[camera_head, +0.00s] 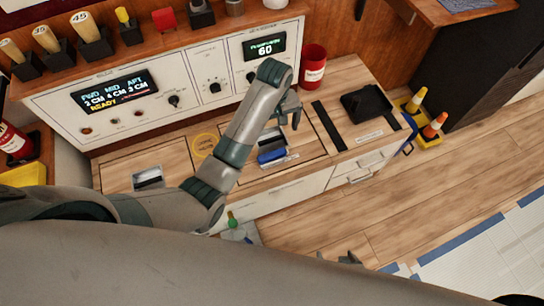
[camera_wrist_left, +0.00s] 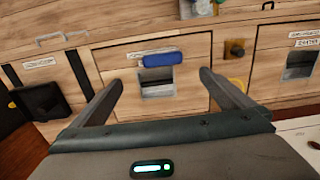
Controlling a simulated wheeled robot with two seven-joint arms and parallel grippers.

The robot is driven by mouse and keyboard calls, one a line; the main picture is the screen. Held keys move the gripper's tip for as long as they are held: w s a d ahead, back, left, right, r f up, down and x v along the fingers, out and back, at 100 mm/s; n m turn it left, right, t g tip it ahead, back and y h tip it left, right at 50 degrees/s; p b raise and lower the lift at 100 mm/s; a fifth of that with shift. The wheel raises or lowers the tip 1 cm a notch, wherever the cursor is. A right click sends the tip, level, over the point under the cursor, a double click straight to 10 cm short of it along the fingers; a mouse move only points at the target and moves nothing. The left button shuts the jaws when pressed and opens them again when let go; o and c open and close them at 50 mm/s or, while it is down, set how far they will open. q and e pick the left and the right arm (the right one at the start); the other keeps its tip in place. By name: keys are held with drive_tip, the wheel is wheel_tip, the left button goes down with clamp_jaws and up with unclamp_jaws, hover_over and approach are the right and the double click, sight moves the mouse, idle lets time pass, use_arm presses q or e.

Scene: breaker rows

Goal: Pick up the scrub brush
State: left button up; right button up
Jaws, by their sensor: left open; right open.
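The scrub brush appears to be the blue, rounded bar (camera_head: 272,156) on the wooden counter, beside a small metal-lined opening. In the left wrist view the blue bar (camera_wrist_left: 162,58) lies ahead, near the middle and just beyond the fingertips. Its underside is hard to make out. My left gripper (camera_head: 290,116) is open and empty above the counter, apart from the brush; its two spread fingers also show in the left wrist view (camera_wrist_left: 160,82). My right gripper (camera_head: 340,258) shows only as small dark tips at the bottom, mostly hidden by my own body.
A control panel (camera_head: 190,85) with two displays stands behind the counter. A red can (camera_head: 314,66) stands at the counter's back, and a black tray-like piece (camera_head: 366,103) lies to the right. Small cones (camera_head: 433,127) stand on the floor. Open floor lies right of the counter.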

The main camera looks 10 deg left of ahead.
use_arm(q)
hover_over(273, 156)
drive_tip(key=f, duration=1.1)
drive_tip(key=shift+w+b, duration=0.25)
drive_tip(key=shift+b, duration=0.1)
drive_tip(key=shift+f, duration=0.65)
use_arm(e)
drive_tip(key=shift+s+d+f+g, duration=0.2)
drive_tip(key=shift+s+d+g, duration=0.1)
drive_tip(key=shift+d, duration=0.1)
use_arm(q)
drive_tip(key=shift+f, duration=0.25)
drive_tip(key=f, duration=0.4)
drive_tip(key=shift+s+f, duration=0.25)
drive_tip(key=shift+s, duration=0.05)
use_arm(e)
drive_tip(key=shift+w+d+f, duration=0.1)
drive_tip(key=shift+w+d, duration=0.1)
